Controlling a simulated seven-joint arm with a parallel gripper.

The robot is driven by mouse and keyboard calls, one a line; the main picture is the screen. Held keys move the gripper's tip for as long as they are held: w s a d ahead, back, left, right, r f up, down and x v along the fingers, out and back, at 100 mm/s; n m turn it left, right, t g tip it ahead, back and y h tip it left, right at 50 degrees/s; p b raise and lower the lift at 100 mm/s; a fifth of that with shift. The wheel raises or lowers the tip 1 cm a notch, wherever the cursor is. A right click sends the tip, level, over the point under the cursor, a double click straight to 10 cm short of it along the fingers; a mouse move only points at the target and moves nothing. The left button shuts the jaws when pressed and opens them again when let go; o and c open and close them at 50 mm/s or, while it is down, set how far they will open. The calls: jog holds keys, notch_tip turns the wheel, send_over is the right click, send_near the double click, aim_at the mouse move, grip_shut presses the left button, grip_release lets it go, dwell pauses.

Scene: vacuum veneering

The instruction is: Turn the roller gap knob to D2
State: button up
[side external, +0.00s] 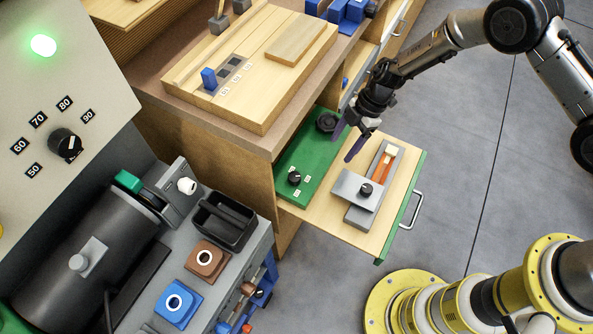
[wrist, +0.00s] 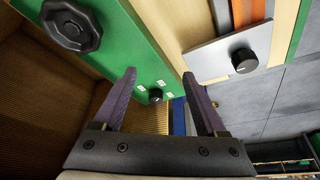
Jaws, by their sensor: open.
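A small black knob (side external: 294,177) with a light pointer mark sits on a green plate (side external: 308,158) in the pulled-out drawer. Small white labels stand around it, too small to read; it appears to be the roller gap knob. In the wrist view this knob (wrist: 155,96) shows beyond and between my fingertips, apart from them. My gripper (side external: 344,145) is open and empty, its purple fingers above the drawer, to the upper right of the knob. The gripper also shows in the wrist view (wrist: 158,73).
A large black handwheel (side external: 326,122) stands at the plate's far end. A grey metal plate (side external: 350,187) with another black knob (side external: 367,189) lies beside the green plate. The wooden bench (side external: 160,85) overhangs the drawer's left side. A machine with a dial (side external: 66,145) is at left.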

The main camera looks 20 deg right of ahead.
send_over(295, 176)
jog(key=d, duration=0.3)
jog(key=shift+w+a, duration=0.1)
jog(key=shift+w, duration=0.15)
jog(key=x, duration=0.3)
jog(key=shift+a+f, duration=0.2)
jog(key=shift+a, duration=0.15)
jog(key=shift+x, duration=0.8)
grip_shut()
